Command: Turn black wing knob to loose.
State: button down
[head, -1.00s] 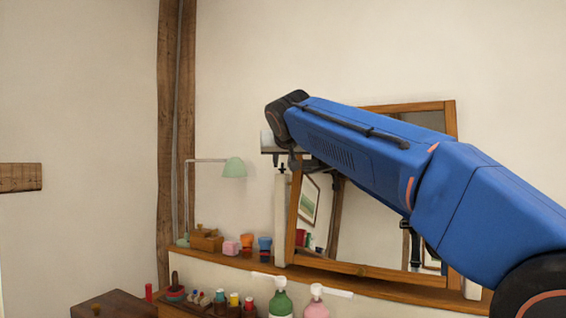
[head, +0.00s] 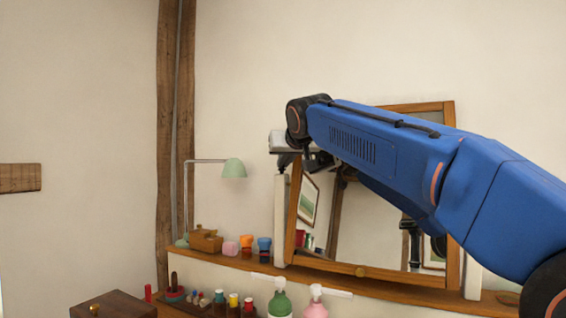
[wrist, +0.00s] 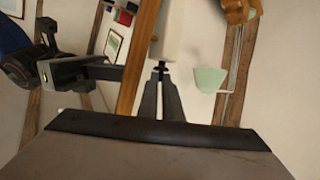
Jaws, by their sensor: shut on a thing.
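The black wing knob (wrist: 160,67) shows small and dark in the wrist view, at the end of the pale post (wrist: 176,32) beside the mirror's wooden frame (wrist: 137,75). My gripper (wrist: 160,78) has its two dark fingers closed together on the knob. The fingers hide most of it, so its wing angle cannot be told. In the head view the tilted mirror (head: 375,225) stands on the ledge, and my arm crosses its upper part. My gripper end is at the top of the left post (head: 281,220), mostly hidden by my wrist.
A mint-green lamp (head: 234,168) stands just left of the mirror. Small coloured pots (head: 264,246) and a wooden box (head: 206,240) are on the ledge (head: 225,256). Pump bottles (head: 280,302) stand in front, below. The wall above is clear.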

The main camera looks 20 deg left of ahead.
jog(key=shift+w+d+f+n+g+y, duration=0.15)
jog(key=shift+w+n+g+y, duration=0.05)
jog(key=shift+n+g+y, duration=0.6)
jog(key=shift+w+d+f+n+g+y, duration=0.1)
jog(key=shift+w+d+n+g+y, duration=0.1)
jog(key=shift+n+g+y, duration=0.55)
jog(key=shift+n+g, duration=0.25)
jog(key=shift+n, duration=0.2)
jog(key=c, duration=1.9)
grip_release()
jog(key=shift+c, duration=0.2)
